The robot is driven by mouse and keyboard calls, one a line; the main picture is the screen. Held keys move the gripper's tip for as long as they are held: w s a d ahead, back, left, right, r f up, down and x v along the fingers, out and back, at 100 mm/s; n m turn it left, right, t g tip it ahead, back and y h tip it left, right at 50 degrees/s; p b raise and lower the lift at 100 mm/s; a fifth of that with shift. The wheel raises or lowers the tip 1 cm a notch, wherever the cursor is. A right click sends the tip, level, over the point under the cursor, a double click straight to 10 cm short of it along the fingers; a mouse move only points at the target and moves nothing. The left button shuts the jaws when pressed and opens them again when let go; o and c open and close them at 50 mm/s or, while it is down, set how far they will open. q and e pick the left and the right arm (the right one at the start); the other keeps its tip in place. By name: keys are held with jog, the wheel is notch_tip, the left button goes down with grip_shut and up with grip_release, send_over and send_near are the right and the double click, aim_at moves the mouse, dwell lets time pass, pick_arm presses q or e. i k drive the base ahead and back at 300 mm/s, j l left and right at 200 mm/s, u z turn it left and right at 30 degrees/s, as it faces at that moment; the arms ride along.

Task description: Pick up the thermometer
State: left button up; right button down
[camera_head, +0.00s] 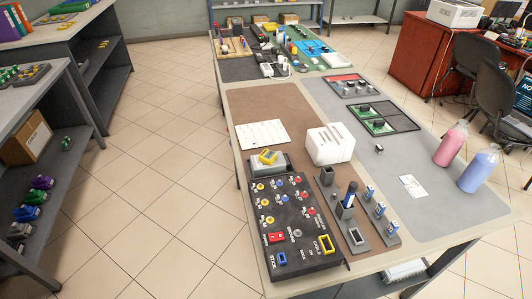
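No object is clearly readable as the thermometer. A slim dark stick with a blue top (350,194) stands upright in a grey holder (354,231) right of the black panel; it could be the thermometer, but it is too small to tell. Several small blue-and-white pieces (380,209) stand on a grey rack beside the stick. Neither of my grippers shows in the head view.
The black panel (292,222) with coloured connectors fills the table's near left. A white box (329,145) stands behind the stick. Pink (450,146) and blue (478,168) bottles stand at the right edge. The grey mat left of the bottles is mostly clear around a white card (412,187).

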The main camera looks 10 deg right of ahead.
aim_at(267, 157)
jog(key=z, duration=0.95)
jog(key=i+j+z, duration=0.1)
jog(key=j+z, duration=0.2)
jog(key=i+j+z, duration=0.1)
jog(key=j+z, duration=0.55)
jog(key=j, duration=0.3)
